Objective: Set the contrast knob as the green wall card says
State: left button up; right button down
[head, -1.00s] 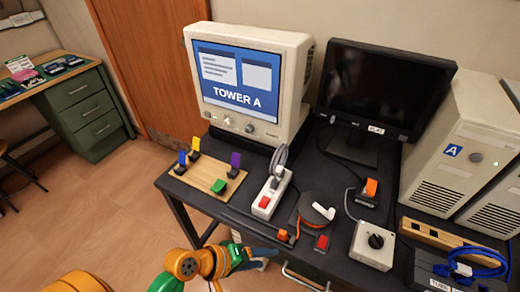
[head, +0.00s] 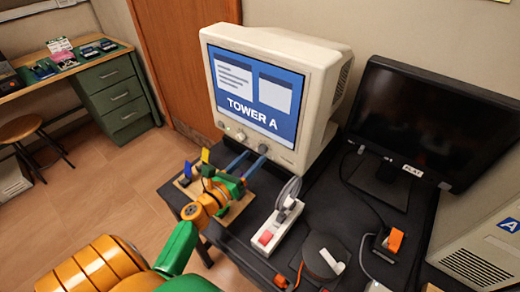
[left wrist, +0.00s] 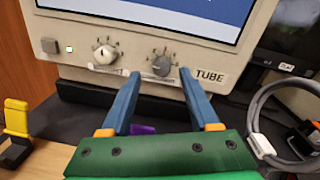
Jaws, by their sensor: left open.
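The beige tube monitor (head: 300,158) shows a blue "TOWER A" screen. Below it, the left wrist view shows a pale knob (left wrist: 105,53) at left and a grey knob (left wrist: 162,65) at right. Their small labels are too blurred to read, so I cannot tell which is contrast. My left gripper (head: 254,156) is open, with blue fingers pointing at the monitor's lower front. In the left wrist view, the gripper (left wrist: 159,74) has its fingertips either side of the grey knob's lower part; contact is unclear. I cannot make out a green wall card.
A wooden board (head: 236,213) with coloured clips lies below my left gripper. A white power strip (head: 270,233) with a red switch and a looped grey cable stands to its right. A dark flat monitor (head: 425,125) stands farther right. Floor at left is mostly clear.

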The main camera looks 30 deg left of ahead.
aim_at(262, 150)
pick_arm(q)
jog(key=shift+w+r, duration=0.3)
jog(key=shift+w, duration=0.1)
jog(key=shift+w+d, duration=0.1)
jog(key=shift+w, duration=0.2)
jog(key=shift+w+f, duration=0.3)
jog(key=shift+w, duration=0.4)
jog(key=shift+s+r, duration=0.1)
jog(key=shift+s, duration=0.1)
grip_shut()
pick_arm(e)
jog(key=shift+s, duration=0.3)
pick_arm(q)
jog(key=shift+m, duration=0.3)
